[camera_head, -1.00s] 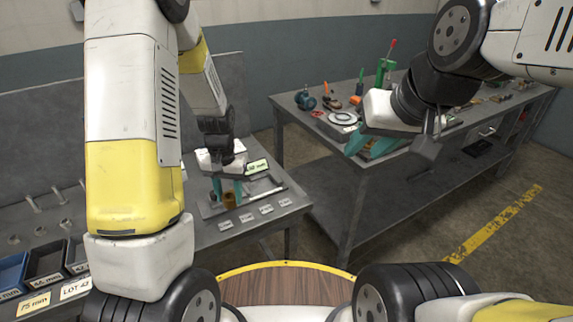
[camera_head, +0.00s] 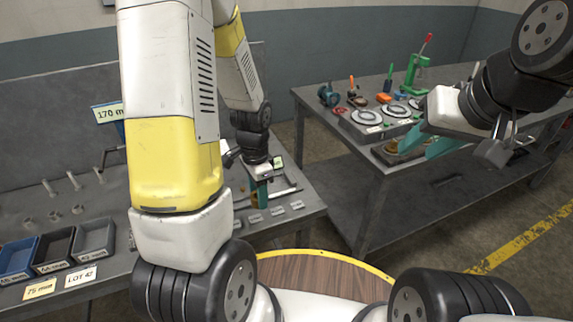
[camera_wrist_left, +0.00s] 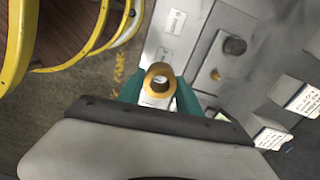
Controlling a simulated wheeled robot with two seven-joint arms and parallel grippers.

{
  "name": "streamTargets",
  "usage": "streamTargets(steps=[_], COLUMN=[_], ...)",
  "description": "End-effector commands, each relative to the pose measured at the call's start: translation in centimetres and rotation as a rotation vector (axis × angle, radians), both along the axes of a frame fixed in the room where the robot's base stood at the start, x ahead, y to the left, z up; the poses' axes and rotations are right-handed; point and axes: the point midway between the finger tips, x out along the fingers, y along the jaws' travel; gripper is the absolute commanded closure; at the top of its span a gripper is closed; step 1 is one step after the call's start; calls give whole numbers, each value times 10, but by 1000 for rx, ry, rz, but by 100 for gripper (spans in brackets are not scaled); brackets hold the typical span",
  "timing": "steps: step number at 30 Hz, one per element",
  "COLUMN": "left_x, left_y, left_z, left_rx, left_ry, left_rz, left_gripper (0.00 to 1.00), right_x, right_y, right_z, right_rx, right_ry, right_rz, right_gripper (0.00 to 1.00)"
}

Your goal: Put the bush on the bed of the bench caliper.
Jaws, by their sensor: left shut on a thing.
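My left gripper (camera_head: 261,192) is low over the left bench, in front of the bench caliper. In the left wrist view its teal fingers (camera_wrist_left: 159,90) are shut on the bush (camera_wrist_left: 158,78), a short brass ring with its open bore facing the camera. In the head view the bush is mostly hidden by the fingers. The bench caliper shows behind the gripper as a grey bar (camera_head: 284,191) with a green display (camera_head: 278,162); its bed is largely hidden. My right gripper (camera_head: 415,150) is open and empty, near the right bench.
Dark and blue trays (camera_head: 53,250) with size cards stand at the left bench's front. Several pegs stand behind them. Small white labels line the bench edge near the caliper. The right bench (camera_head: 370,155) carries round dials, tools and a green press (camera_head: 411,75). Floor shows between the benches.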

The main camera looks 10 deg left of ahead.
Motion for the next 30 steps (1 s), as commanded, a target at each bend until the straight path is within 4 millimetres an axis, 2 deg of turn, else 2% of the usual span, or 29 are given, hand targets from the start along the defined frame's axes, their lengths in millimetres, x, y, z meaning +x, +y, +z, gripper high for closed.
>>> streamTargets(steps=[9, 15, 18, 22, 30], left_x=[86, 128, 138, 140, 140], left_y=[-14, -21, -23, -23, -23], left_z=[-9, -12, -13, -17, -49], left_rx=[0, 0, 0, -1, 0], left_ry=[-2, -2, -1, 1, 1], left_rz=[1, 3, 4, 4, 3], left_gripper=[100, 100, 100, 100, 100], right_x=[0, 0, 0, 0, 0], right_y=[0, 0, 0, 0, 0], right_z=[0, 0, 0, 0, 0], right_rx=[0, 0, 0, 0, 0], right_ry=[0, 0, 0, 0, 0], right_rz=[0, 0, 0, 0, 0], right_gripper=[64, 64, 64, 64, 64])
